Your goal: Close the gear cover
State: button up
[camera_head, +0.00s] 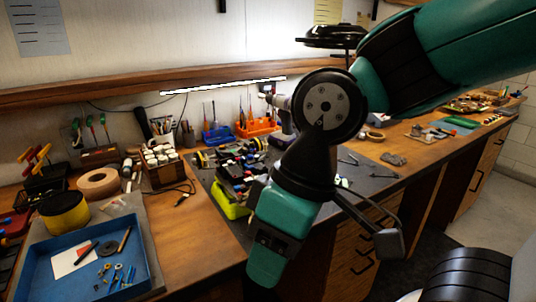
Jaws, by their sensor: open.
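The RC racecar (238,168) is a dark, cluttered chassis with yellow-green parts on the dark work mat, left of my arm. A bright yellow-green piece (231,201) shows at its near end. I cannot make out the gear cover or whether it is open; my wrist hides part of the car's right side. My gripper (264,270) hangs from the black wrist, in front of the bench edge and nearer to the camera than the car. It is open, seen mostly from behind. I see nothing held in it.
A blue tray (38,272) with small parts stands at the near left, with a yellow-and-black tin (65,214) behind it. A tape roll (98,182) and a wooden box of jars (161,165) are left of the car. Blue and orange bins stand behind it.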

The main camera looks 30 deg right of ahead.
aim_at(251, 144)
jog(key=u, duration=0.05)
jog(key=k, duration=0.5)
jog(key=z, duration=0.85)
jog(key=i, duration=1.6)
jog(key=u, duration=0.85)
